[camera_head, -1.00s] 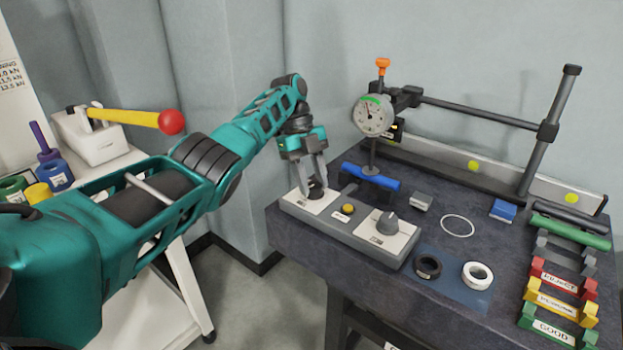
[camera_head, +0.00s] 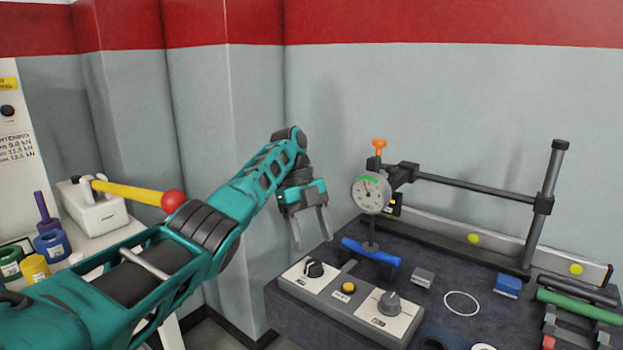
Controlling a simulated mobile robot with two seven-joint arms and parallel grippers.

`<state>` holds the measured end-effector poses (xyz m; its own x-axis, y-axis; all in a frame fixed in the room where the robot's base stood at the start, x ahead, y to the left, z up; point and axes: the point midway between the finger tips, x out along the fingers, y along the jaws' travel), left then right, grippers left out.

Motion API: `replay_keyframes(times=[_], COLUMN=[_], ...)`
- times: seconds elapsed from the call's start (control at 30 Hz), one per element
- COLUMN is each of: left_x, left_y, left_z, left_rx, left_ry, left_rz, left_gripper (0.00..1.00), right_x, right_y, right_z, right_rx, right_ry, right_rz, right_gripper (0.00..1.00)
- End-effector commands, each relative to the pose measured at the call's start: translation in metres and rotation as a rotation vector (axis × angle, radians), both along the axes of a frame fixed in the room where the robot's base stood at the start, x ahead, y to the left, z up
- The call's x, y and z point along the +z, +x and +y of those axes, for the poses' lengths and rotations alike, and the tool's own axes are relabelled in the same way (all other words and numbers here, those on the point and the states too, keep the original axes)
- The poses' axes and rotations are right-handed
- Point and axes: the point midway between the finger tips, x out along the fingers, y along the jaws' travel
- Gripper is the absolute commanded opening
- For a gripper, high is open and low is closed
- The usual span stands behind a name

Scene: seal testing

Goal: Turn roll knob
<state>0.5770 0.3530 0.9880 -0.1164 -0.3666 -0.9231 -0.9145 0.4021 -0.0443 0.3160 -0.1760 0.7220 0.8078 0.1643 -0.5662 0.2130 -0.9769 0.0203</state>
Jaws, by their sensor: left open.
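A grey control box (camera_head: 345,298) lies along the front left of the dark table. A black knob (camera_head: 314,268) sits on its left white plate, and a larger grey knob (camera_head: 389,302) on its right one. A yellow button (camera_head: 348,287) is between them. The plate labels are too small to read, so I cannot tell which is the roll knob. My left gripper (camera_head: 311,242) is open and empty, fingers pointing down, just above the black knob and apart from it. My right gripper is not in view.
A grey block (camera_head: 422,278), a white ring (camera_head: 461,304) and a blue block (camera_head: 507,286) lie farther right. A yellow lever with a red ball (camera_head: 173,201) is behind my left arm.

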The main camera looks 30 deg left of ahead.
Motion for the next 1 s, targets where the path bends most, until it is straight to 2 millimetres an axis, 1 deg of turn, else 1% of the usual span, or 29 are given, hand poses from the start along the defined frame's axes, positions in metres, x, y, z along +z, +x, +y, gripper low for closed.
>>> replay_keyframes(times=[0.03,0.1,0.37,0.4,0.53,0.7,0.83,1.0], left_x=[0.021,0.039,0.098,0.1,0.12,0.133,0.14,0.142], left_y=[0.001,0.0,0.0,0.0,0.0,0.0,0.0,0.0], left_z=[0.001,0.001,0.001,0.001,0.001,0.0,0.0,0.0], left_rx=[0.0,0.001,0.001,0.0,0.002,-0.001,0.0,0.001], left_ry=[0.001,0.002,0.002,0.003,0.003,0.002,0.0,-0.001], left_rz=[-0.004,-0.002,0.0,-0.001,0.0,-0.001,0.0,0.001], left_gripper=[0.65,0.65,0.65,0.65,0.65,0.65,0.65,0.65], right_x=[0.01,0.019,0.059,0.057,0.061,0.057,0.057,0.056], right_y=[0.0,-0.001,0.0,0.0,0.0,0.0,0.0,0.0], right_z=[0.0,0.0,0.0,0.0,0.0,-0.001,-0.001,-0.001], right_rx=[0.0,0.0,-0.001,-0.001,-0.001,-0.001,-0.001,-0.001], right_ry=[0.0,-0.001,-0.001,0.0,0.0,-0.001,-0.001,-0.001], right_rz=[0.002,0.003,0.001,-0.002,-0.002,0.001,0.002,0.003], right_gripper=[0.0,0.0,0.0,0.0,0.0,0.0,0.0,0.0])
